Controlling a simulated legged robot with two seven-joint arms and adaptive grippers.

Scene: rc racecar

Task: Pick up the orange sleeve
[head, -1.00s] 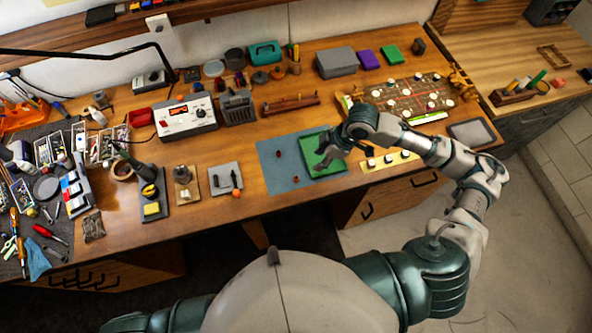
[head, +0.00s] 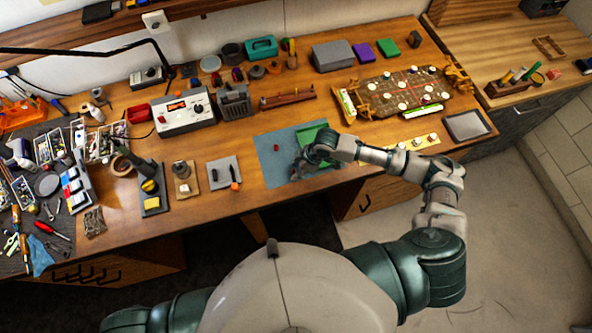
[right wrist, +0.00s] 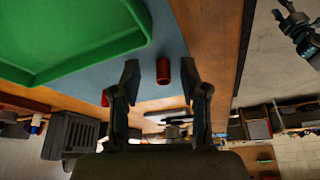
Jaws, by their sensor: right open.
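The orange sleeve (right wrist: 163,71) is a small orange-red cylinder on the blue-grey mat (right wrist: 170,35) in the right wrist view. It shows in the gap between the fingertips of my right gripper (right wrist: 160,82), which is open with a finger on either side. Whether either finger touches it I cannot tell. In the head view my right gripper (head: 298,171) is low over the mat and hides this sleeve. Another small red piece (head: 276,147) lies on the mat to the upper left; in the right wrist view a red piece (right wrist: 104,98) shows partly behind the left finger. My left gripper is out of view.
A green tray (head: 312,133) stands on the mat beside my right gripper, partly covered by the hand. A board with white round pieces (head: 402,90) is at the right. The table's front edge is close.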

